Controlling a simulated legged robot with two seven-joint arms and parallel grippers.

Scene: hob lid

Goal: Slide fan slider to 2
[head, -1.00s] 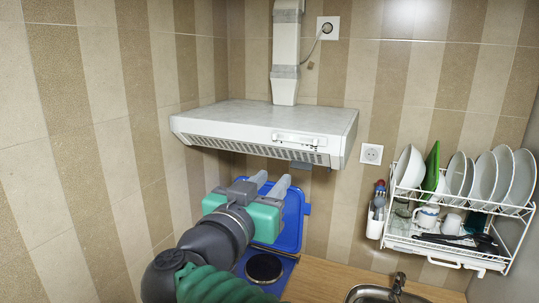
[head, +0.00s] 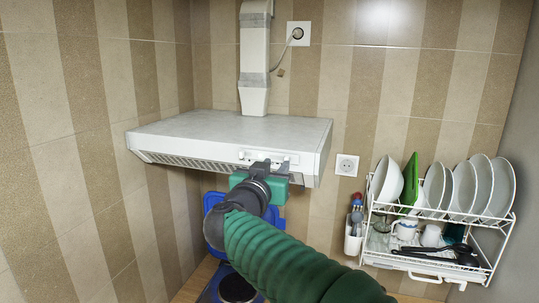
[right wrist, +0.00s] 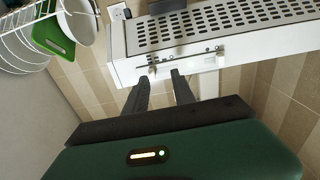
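The white range hood (head: 230,130) hangs on the wall, with a control strip on its front face. The strip (right wrist: 190,58) shows in the right wrist view with small knobs near its two ends; I cannot tell which is the fan slider or read any marks. My right gripper (head: 273,167) is up at the front of the hood, just below the strip, and partly hides it. In the right wrist view its two fingers (right wrist: 158,82) are apart with nothing between them, tips close to the strip; contact is unclear. My left gripper is out of view.
A blue hob lid (head: 211,203) stands open below the hood, behind a hob with a black burner (head: 237,288). A white dish rack (head: 440,215) with plates and cups hangs at right. A wall socket (head: 347,165) is between hood and rack.

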